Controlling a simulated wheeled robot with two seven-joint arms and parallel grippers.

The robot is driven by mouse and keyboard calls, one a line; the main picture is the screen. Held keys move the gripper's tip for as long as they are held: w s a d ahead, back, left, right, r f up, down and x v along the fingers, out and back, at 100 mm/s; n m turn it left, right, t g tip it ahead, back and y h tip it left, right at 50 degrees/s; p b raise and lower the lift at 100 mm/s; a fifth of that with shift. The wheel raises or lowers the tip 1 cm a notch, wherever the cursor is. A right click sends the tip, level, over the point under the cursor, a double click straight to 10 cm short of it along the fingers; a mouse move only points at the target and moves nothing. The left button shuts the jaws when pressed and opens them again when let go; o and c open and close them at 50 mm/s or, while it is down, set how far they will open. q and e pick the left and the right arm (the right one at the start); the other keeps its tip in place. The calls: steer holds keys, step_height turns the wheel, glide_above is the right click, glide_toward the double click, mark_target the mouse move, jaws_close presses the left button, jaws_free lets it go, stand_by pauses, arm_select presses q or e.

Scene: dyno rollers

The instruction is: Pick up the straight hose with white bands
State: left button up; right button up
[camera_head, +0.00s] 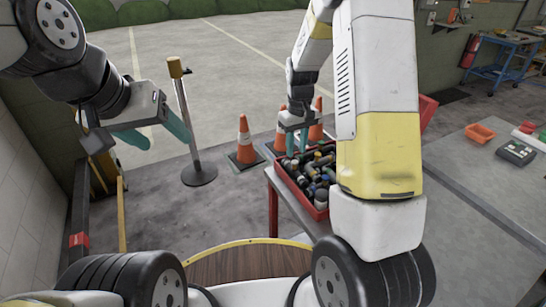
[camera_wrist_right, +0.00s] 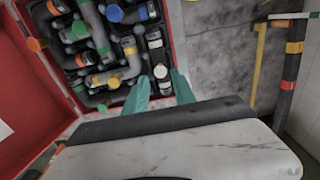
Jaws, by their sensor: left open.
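A straight dark hose with white bands (camera_wrist_right: 155,44) lies along the right side of the red crate (camera_wrist_right: 171,22) in the right wrist view. It points towards my right gripper (camera_wrist_right: 161,76). That gripper is open, with its teal fingertips on either side of the hose's pale near end. I cannot tell how far above the hose they are. In the head view my right gripper (camera_head: 294,138) hangs over the far-left part of the crate (camera_head: 303,197), and the banded hose cannot be singled out there. My left gripper (camera_head: 157,132) is open and empty in the air, well left of the crate.
Several other hoses with coloured bands (camera_wrist_right: 105,45) crowd the crate. Orange cones (camera_head: 244,145) stand behind it, and a post with a round base (camera_head: 199,175) stands to the left. A grey table (camera_head: 480,165) with an orange bin (camera_head: 480,133) is at right.

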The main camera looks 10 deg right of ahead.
mark_target(295, 161)
steer(key=shift+a+f, duration=0.1)
steer(key=shift+f, duration=0.35)
step_height(295, 161, down, 7)
steer(key=shift+w+f, duration=0.1)
steer(key=shift+w, duration=0.05)
steer(key=shift+c, duration=0.2)
jaws_close()
